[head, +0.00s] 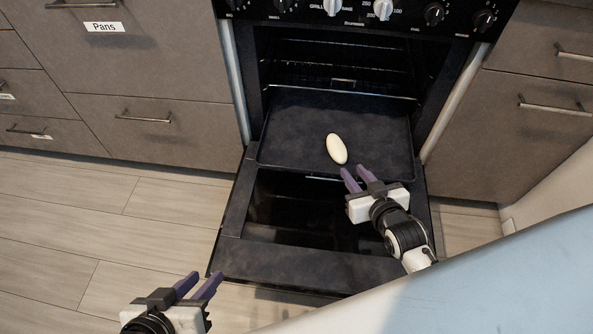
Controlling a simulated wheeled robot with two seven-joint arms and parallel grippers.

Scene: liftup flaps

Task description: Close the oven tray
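The oven (340,75) stands straight ahead with its door (300,268) folded down. The dark oven tray (290,130) is pulled partly out over the open door. A white egg-shaped object (337,149) lies on the tray. My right gripper (354,177) is at the tray's front edge, just below the white object, with its purple fingers apart and nothing seen between them. Whether it touches the tray cannot be told. My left gripper (200,284) is low at the left, in front of the door's lower left corner, with its fingers apart and empty.
A wire rack (315,75) sits inside the oven above the tray. Drawers with handles flank the oven, one labelled Pans (104,27). A pale blue surface (500,285) fills the lower right. The wooden floor (90,220) at left is clear.

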